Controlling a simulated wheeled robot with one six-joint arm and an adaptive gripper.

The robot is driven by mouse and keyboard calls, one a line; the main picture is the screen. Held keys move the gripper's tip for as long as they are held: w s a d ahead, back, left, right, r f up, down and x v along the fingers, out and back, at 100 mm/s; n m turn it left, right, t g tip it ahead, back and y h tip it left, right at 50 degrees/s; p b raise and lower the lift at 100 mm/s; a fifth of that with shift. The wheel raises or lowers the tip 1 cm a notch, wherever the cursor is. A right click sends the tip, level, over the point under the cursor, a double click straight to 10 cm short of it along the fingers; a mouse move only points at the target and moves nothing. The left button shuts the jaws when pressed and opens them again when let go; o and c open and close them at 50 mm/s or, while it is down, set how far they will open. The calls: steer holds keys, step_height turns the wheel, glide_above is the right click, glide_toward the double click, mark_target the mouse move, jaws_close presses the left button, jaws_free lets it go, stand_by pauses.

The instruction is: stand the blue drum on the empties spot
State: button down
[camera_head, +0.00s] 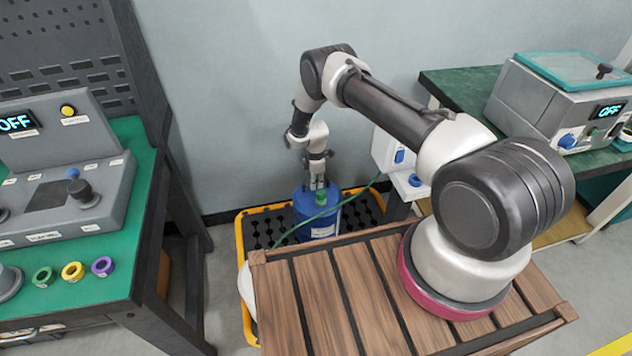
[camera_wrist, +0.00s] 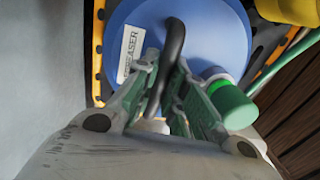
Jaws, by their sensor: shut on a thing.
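The blue drum (camera_head: 318,222) is upright at or just above the yellow-rimmed black grate tray (camera_head: 257,228) by the wall. I cannot tell whether its base touches the grate. My gripper (camera_head: 318,185) is above the drum, with the arm reaching down to it. In the wrist view, my gripper (camera_wrist: 165,105) is shut on the black handle on top of the blue drum (camera_wrist: 205,30). A white label ending in "EASER" and a green cap (camera_wrist: 232,105) show on the drum's top. I cannot pick out a marked empties spot.
A green-topped bench (camera_head: 130,235) with a control box and coloured rings stands at left. Another green bench (camera_head: 455,85) with a teal-lidded machine (camera_head: 560,90) is at right. My slatted wooden deck lies in front of the tray. A green hose (camera_head: 350,200) crosses before the drum.

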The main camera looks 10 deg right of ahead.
steer(key=shift+f, duration=0.75)
stand_by(0.6)
steer(key=c, duration=1.4)
jaws_free()
steer(key=shift+r, duration=3.5)
